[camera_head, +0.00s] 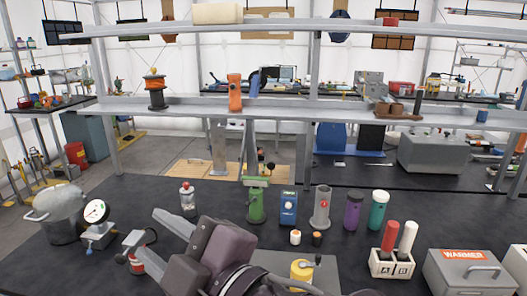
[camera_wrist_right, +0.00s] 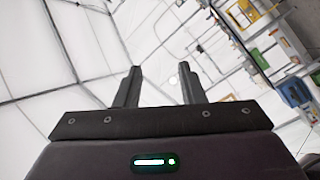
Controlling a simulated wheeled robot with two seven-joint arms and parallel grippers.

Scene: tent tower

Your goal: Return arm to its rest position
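My right gripper (camera_head: 148,232) reaches up from the bottom middle of the head view, raised in front of the dark bench and pointing left. In the right wrist view, its two fingers (camera_wrist_right: 160,72) stand apart with nothing between them. That view looks towards the white tent wall, with shelving tilted at the upper right. My left gripper is not in view.
A green device (camera_head: 256,203), cylinders and a two-slot white block (camera_head: 391,264) stand beyond and right. A grey warmer (camera_head: 468,277) is far right.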

